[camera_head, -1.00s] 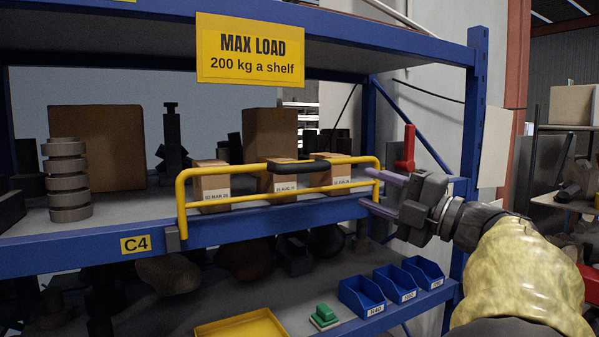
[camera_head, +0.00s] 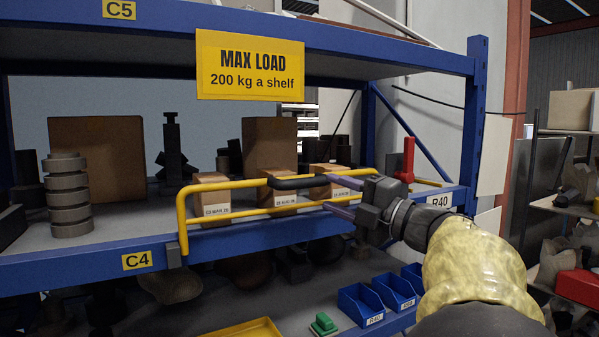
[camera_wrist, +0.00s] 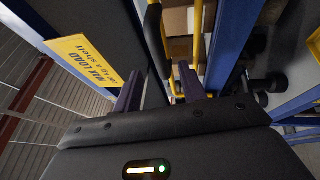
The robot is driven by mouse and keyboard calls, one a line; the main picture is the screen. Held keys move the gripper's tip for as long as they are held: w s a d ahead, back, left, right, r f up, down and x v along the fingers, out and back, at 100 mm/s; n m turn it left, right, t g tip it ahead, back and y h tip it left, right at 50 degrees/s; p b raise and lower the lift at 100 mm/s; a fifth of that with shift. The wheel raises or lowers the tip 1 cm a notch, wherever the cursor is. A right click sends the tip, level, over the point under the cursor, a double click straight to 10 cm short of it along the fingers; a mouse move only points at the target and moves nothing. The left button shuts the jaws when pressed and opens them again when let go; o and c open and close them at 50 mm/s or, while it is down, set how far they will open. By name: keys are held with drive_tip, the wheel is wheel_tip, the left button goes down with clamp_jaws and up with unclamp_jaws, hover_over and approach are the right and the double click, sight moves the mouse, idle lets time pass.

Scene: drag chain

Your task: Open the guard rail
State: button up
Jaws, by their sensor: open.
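The guard rail (camera_head: 182,215) is a yellow tube frame along the front edge of the middle blue shelf, standing upright in front of small labelled boxes. A black grip (camera_head: 290,182) sits on its top bar. My gripper (camera_head: 315,192) is open in front of the rail's right half. Its upper purple finger overlaps the grip's right part, and its lower finger is below the top bar. In the wrist view, the yellow rail (camera_wrist: 196,45) and its dark grip lie ahead between the two fingers (camera_wrist: 162,70). Contact cannot be told. My gripper hides the rail's right end.
A red upright part (camera_head: 405,160) stands by the right post (camera_head: 472,130). The upper shelf with the yellow MAX LOAD sign (camera_head: 250,66) is above. Blue bins (camera_head: 360,303) and a yellow tray (camera_head: 245,329) lie below. Stacked grey discs (camera_head: 67,195) stand at left.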

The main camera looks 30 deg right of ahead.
sight(299, 179)
drive_tip(key=p+x, duration=0.3)
drive_tip(key=x, duration=0.5)
drive_tip(key=shift+w+a+r, duration=0.15)
drive_tip(key=shift+w+r, duration=0.05)
drive_tip(key=shift+w, duration=0.1)
drive_tip(key=shift+w+a+p, duration=0.2)
drive_tip(key=shift+w+p, duration=0.1)
drive_tip(key=shift+w, duration=0.05)
drive_tip(key=shift+c, duration=0.2)
clamp_jaws()
